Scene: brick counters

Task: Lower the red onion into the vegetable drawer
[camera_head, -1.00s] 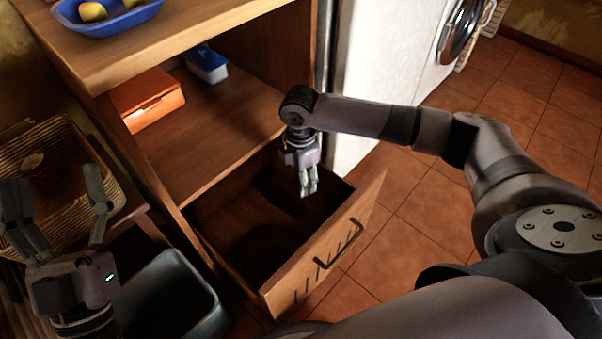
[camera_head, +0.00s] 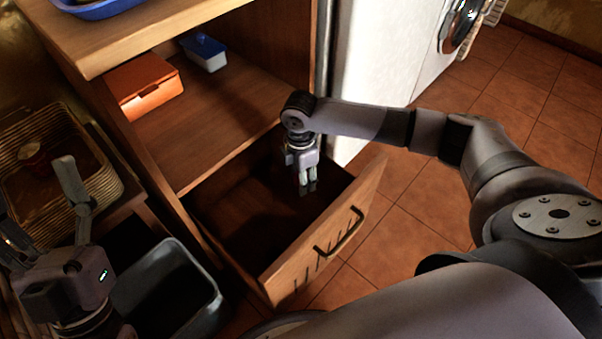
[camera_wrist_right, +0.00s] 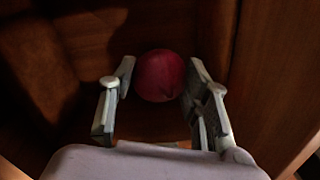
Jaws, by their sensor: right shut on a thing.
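The red onion (camera_wrist_right: 160,76) is a round, dark red ball between the two fingers of my right gripper (camera_wrist_right: 160,92) in the right wrist view. In the head view my right gripper (camera_head: 307,187) points down inside the open vegetable drawer (camera_head: 318,246), near its right end. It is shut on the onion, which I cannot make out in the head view. The drawer's interior is dark; its floor is partly in shadow. My left gripper (camera_head: 45,220) is at the left, open and seemingly empty, away from the drawer.
Above the drawer, a shelf holds an orange box (camera_head: 146,87) and a blue-lidded container (camera_head: 204,51). A blue tray (camera_head: 95,12) sits on the counter top. A wicker basket (camera_head: 108,190) and a grey bin (camera_head: 205,318) are at the left. A white appliance (camera_head: 390,50) stands behind.

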